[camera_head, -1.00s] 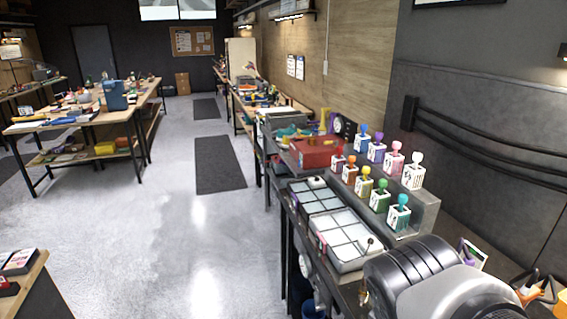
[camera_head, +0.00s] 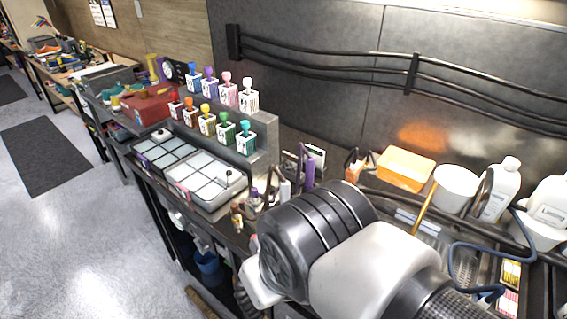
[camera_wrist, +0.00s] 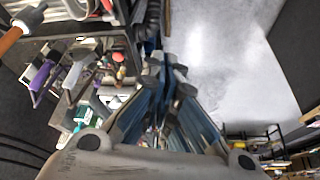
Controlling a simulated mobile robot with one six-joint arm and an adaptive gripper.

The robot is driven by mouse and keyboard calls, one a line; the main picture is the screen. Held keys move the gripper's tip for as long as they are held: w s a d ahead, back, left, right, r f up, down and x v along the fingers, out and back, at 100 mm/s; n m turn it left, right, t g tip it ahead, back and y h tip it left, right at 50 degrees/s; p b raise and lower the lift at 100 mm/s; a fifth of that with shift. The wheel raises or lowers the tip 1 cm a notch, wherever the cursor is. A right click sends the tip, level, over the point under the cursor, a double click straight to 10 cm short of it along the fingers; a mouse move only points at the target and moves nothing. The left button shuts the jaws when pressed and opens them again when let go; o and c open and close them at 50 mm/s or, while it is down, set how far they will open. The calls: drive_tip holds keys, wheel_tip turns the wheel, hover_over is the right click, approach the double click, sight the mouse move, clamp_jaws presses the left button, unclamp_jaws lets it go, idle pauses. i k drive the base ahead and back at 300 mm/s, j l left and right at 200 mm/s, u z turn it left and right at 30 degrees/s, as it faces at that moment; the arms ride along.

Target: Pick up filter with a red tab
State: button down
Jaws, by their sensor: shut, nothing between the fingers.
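I cannot make out a filter with a red tab for certain in either view. At the right edge of the bench in the head view are small labelled pieces, one with a yellow part (camera_head: 510,273) and one with a red-pink part (camera_head: 508,303); I cannot tell what they are. My gripper (camera_wrist: 168,70) shows in the wrist view, its fingers close together and empty, above the edge of the bench with floor beyond. In the head view my arm fills the lower middle and the gripper's fingers cannot be made out.
Compartment trays (camera_head: 206,181) and a grey stepped rack (camera_head: 259,134) with several coloured-knob blocks stand on the left of the bench. An orange bin (camera_head: 405,169), a white cup (camera_head: 456,188), white bottles (camera_head: 499,190) and a dark blue hose (camera_head: 456,262) crowd the right.

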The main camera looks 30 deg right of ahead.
sight(289, 161)
drive_tip(key=i+j+z, duration=0.2)
drive_tip(key=j+z, duration=0.25)
drive_tip(key=i+j+z, duration=0.15)
drive_tip(key=j+z, duration=0.15)
drive_tip(key=z, duration=0.15)
drive_tip(key=j+z, duration=0.95)
drive_tip(key=i+j+z, duration=0.15)
drive_tip(key=z, duration=0.15)
drive_tip(key=i+j+z, duration=0.25)
